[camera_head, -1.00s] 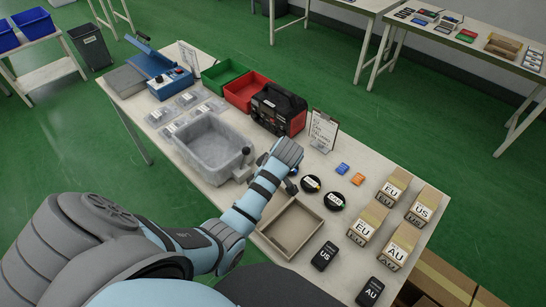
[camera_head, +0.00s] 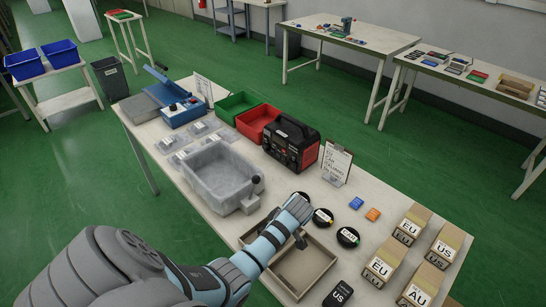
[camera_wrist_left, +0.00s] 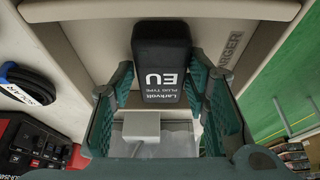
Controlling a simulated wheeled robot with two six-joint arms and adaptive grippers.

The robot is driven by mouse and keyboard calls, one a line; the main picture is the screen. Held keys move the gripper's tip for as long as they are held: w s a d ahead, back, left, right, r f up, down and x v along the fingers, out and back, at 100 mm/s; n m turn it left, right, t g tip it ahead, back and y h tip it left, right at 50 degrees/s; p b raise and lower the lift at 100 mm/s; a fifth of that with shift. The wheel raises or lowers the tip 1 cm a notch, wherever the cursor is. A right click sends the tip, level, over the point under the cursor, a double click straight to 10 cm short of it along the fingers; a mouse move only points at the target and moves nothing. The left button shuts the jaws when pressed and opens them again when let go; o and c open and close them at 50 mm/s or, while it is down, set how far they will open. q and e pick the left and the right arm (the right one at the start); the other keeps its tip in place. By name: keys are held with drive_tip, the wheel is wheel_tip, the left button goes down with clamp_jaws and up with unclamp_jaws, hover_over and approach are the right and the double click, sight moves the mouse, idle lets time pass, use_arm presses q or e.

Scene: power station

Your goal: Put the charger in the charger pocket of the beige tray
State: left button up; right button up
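The beige tray (camera_head: 318,281) lies on the near part of the table, partly covered by my left arm. My left gripper (camera_head: 300,241) is over it. In the left wrist view, the black charger (camera_wrist_left: 162,62), marked "Larkvolt PLUG TYPE EU", lies between the two fingers of my left gripper (camera_wrist_left: 162,88), which appear shut on its sides. The charger is beside the tray rim (camera_wrist_left: 215,10) and the word CHARGER (camera_wrist_left: 232,50). I cannot tell whether it touches the tray floor. My right gripper is not in view.
A US charger (camera_head: 338,294) lies at the front. EU, US and AU boxes (camera_head: 411,226) stand at the right. A grey bin (camera_head: 218,176) and a black-red machine (camera_head: 291,143) stand behind.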

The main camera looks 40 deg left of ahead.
use_arm(q)
drive_tip(key=shift+o, duration=0.8)
drive_tip(key=shift+r, duration=0.25)
drive_tip(key=p+v, duration=0.2)
drive_tip(key=v, duration=1)
drive_tip(key=shift+p, duration=0.4)
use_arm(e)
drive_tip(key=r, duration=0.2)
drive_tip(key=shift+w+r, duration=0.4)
